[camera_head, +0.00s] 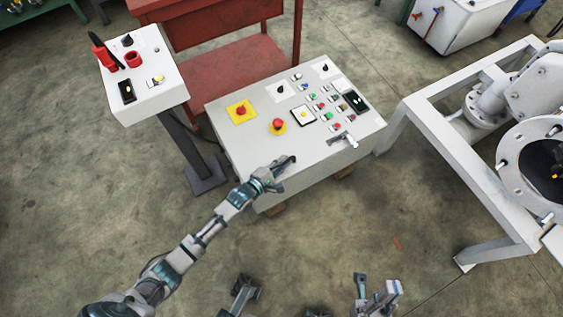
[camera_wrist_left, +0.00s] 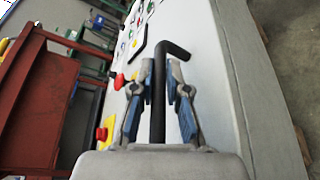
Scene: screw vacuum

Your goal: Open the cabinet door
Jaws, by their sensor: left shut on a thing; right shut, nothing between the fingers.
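The cabinet (camera_head: 240,145) is a light grey console with a sloped top full of buttons. It fills the middle of the head view. My left gripper (camera_head: 278,168) is at its front edge, just above the surface. In the left wrist view, its blue-padded fingers (camera_wrist_left: 162,82) are shut on a black L-shaped bar (camera_wrist_left: 160,105), whose bent end points right. I cannot tell whether the bar touches the cabinet. A silver handle (camera_head: 345,140) lies on the panel's right side, apart from the gripper. My right gripper (camera_head: 376,292) is low in the head view, away from the cabinet, shut and empty.
A control box on a post (camera_head: 145,88) stands left of the cabinet. A red bench (camera_head: 228,75) is behind it. A white metal frame with a flanged pipe (camera_head: 470,165) stands close on the right. The concrete floor in front is open.

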